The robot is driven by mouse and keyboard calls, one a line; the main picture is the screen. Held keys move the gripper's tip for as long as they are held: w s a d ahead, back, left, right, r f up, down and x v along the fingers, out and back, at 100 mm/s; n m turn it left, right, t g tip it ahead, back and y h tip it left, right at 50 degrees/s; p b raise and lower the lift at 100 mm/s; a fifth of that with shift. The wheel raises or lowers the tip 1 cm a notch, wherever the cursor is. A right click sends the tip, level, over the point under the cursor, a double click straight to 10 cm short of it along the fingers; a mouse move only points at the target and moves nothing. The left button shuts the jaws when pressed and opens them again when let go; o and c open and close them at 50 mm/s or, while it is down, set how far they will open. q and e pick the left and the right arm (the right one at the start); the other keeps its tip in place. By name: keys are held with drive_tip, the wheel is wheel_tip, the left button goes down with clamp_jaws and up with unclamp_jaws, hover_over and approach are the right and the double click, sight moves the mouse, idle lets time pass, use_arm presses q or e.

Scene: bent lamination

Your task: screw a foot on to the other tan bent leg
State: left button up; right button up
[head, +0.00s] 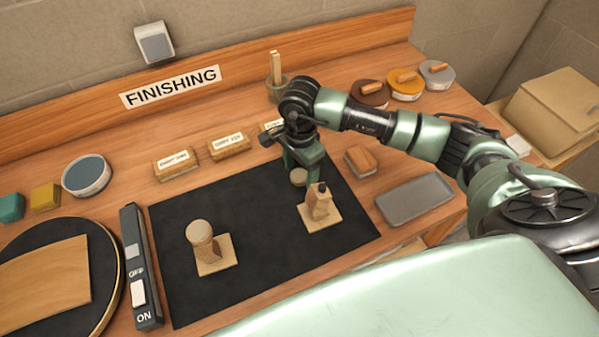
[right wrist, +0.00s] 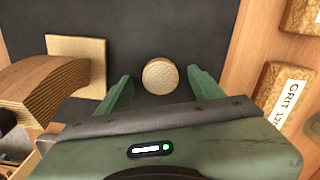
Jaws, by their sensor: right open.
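The round tan foot (head: 298,177) lies on the black mat (head: 260,283), below my right gripper (head: 303,160). In the right wrist view the foot (right wrist: 160,76) sits between the two green fingers, which are open and spaced apart from it on both sides. One tan bent leg (head: 320,206) stands on its square plate beside the foot, with a dark stud on top. It also shows at the left of the right wrist view (right wrist: 45,88). The other bent leg (head: 213,252) stands further left with a round foot (head: 200,231) on its top. My left gripper is not in view.
Labelled grit blocks (head: 229,146) line the mat's back edge. A grey tray (head: 414,199) and an orange-topped block (head: 360,160) are right of the mat. A switch box (head: 140,268) and a round sanding disc (head: 108,268) are left.

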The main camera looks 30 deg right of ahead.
drive_tip(key=c, duration=1.4)
drive_tip(key=shift+w+r+b, duration=0.1)
drive_tip(key=shift+r+b, duration=0.2)
drive_tip(key=shift+r, duration=0.3)
wheel_tip(320, 180, up, 12)
drive_tip(key=b, duration=0.3)
wheel_tip(320, 180, up, 6)
drive_tip(key=f, duration=0.1)
hover_over(300, 174)
drive_tip(key=shift+r, duration=0.9)
